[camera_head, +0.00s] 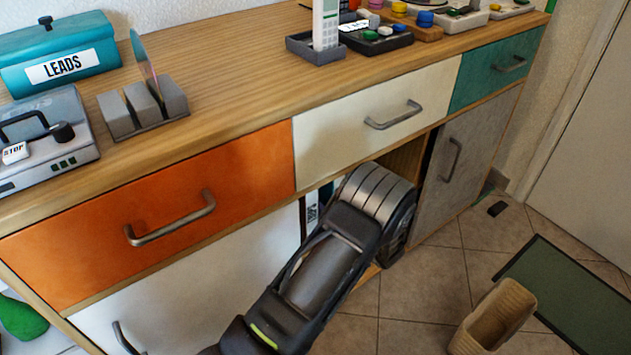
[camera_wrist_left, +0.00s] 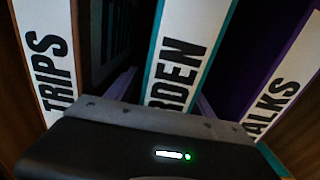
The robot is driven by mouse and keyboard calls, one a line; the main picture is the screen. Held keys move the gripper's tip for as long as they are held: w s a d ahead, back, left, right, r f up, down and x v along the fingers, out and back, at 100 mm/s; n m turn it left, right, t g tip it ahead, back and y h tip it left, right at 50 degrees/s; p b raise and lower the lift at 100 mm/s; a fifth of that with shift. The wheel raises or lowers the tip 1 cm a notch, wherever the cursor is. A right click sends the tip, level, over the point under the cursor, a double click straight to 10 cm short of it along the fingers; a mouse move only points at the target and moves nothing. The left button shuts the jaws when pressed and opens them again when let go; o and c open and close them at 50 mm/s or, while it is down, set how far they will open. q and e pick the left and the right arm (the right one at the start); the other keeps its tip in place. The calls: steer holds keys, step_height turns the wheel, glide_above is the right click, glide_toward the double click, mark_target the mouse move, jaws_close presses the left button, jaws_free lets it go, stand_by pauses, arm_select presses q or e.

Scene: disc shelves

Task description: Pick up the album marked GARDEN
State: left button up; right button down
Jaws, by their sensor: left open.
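The album marked GARDEN (camera_wrist_left: 182,50) stands upright in a dark compartment in the left wrist view. It has a white label with teal edges; only "RDEN" shows, and my gripper body covers its lower part. My left gripper (camera_wrist_left: 163,108) is open in front of this album, its fingers only dimly seen on either side of it. I cannot tell whether they touch it. In the head view my left arm reaches into the open shelf under the cream drawer, and the fingertips are hidden. My right gripper is not in view.
The album marked TRIPS (camera_wrist_left: 48,55) stands left of GARDEN, and one reading "ALKS" (camera_wrist_left: 283,85) leans at right. The shelf lies between a white door (camera_head: 215,275) and a grey door (camera_head: 465,160). A basket (camera_head: 495,315) stands on the floor at right.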

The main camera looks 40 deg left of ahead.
arm_select(q)
steer(key=shift+c, duration=0.2)
jaws_close()
stand_by(0.5)
stand_by(0.6)
steer(key=shift+r, duration=0.1)
